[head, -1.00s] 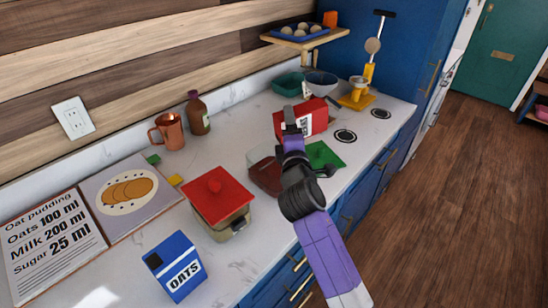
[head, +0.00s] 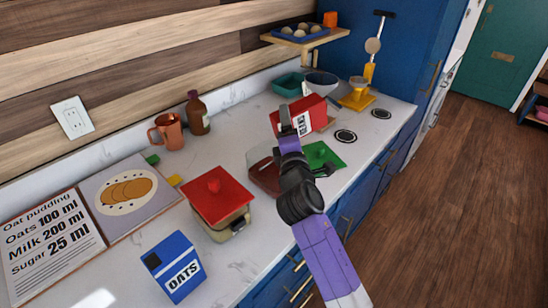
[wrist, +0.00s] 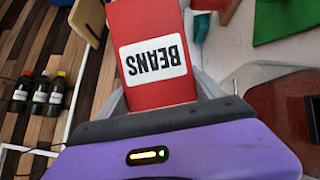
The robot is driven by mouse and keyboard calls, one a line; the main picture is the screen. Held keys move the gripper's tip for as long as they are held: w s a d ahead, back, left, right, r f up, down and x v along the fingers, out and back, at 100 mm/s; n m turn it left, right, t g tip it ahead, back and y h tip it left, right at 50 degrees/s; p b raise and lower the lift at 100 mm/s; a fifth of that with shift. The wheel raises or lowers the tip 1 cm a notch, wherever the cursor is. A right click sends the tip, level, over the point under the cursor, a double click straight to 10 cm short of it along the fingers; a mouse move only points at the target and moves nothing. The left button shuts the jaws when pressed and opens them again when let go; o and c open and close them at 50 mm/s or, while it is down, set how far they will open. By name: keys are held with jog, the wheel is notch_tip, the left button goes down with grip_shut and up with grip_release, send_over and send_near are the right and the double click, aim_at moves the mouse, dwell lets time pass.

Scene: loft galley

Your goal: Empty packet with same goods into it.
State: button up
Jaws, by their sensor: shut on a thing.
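My gripper (head: 288,125) is shut on a red packet labelled BEANS (head: 309,112). In the wrist view the packet (wrist: 150,20) sits between the two fingers, its label upside down. It is tilted in the head view; whether it touches the counter is unclear. A clear container with dark red-brown contents (head: 264,177) stands on the counter, left of my gripper and partly hidden by my arm. It also shows at the right of the wrist view (wrist: 285,105). A green lid or board (head: 328,156) lies beside it.
A red-lidded canister (head: 216,191) and a blue OATS packet (head: 173,267) stand nearer on the counter. A copper mug (head: 168,131), brown bottle (head: 197,113), teal bowl (head: 288,84) and yellow scale-like device (head: 357,99) stand farther back. Recipe boards (head: 45,240) lean at left.

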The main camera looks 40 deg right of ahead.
jog(key=shift+w+a+r+n+t+b, duration=0.1)
jog(key=shift+a+n+t+b, duration=0.2)
jog(key=shift+n, duration=0.5)
jog(key=shift+w+a+r+n+t+b, duration=0.1)
jog(key=shift+a+n+t+b, duration=0.2)
jog(key=shift+n, duration=0.5)
dwell(0.3)
